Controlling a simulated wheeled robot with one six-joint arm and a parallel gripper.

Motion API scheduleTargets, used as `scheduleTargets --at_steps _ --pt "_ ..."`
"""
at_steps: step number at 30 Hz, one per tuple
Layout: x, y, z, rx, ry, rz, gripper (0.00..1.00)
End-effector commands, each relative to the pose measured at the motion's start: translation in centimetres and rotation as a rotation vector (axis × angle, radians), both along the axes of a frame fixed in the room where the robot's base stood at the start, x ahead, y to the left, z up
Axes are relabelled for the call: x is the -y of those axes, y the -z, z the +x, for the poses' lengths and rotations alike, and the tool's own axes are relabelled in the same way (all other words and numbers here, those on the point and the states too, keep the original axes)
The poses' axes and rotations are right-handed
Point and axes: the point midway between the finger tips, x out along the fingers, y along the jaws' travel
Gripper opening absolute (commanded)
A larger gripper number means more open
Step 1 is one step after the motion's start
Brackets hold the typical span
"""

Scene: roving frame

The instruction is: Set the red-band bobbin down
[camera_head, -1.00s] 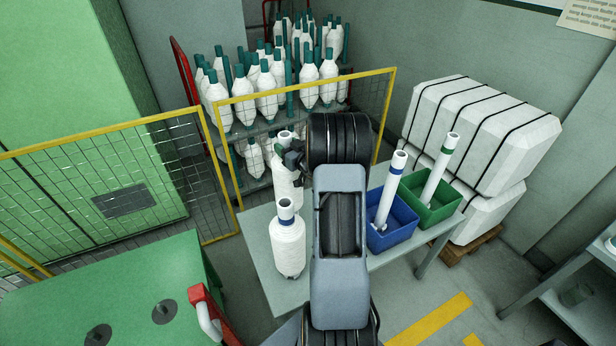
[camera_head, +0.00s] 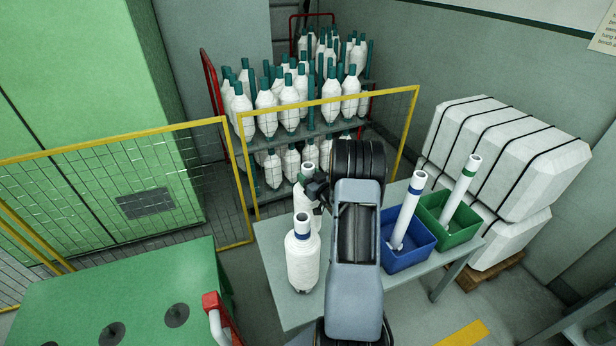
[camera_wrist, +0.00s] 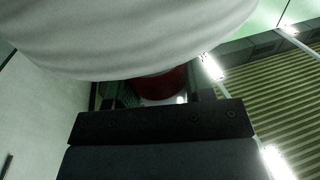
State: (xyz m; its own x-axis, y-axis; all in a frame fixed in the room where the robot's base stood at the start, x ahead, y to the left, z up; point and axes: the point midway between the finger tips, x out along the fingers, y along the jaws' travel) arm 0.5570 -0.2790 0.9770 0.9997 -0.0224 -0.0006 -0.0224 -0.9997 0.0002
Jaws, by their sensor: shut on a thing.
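My gripper (camera_wrist: 150,97) is shut on the red-band bobbin, whose red band (camera_wrist: 163,82) shows between the fingers in the wrist view. The bobbin's white yarn body (camera_wrist: 130,35) fills the top of that view. A blue-band bobbin (camera_head: 303,262) stands upright on the grey table (camera_head: 272,252), left of my arm.
Right of my arm, a blue box (camera_head: 406,255) and a green box (camera_head: 462,230) on the table each hold a tube. Behind are a yellow-framed mesh fence (camera_head: 330,102) and a rack of bobbins (camera_head: 310,132). A green machine top (camera_head: 90,285) is at lower left.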

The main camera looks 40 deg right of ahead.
Motion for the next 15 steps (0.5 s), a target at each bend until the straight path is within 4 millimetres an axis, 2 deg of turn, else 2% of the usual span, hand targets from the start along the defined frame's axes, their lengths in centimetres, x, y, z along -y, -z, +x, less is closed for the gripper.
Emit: scheduleTargets --at_steps 5,6,13,15 --pt "0.02 0.12 0.06 0.005 -0.001 -0.002 0.00" --pt "-0.03 0.34 0.01 0.000 -0.001 0.000 0.49" --pt "-0.03 0.23 0.01 0.000 -0.001 0.001 0.71" --pt "-0.03 0.23 0.01 0.000 -0.001 0.001 0.73"
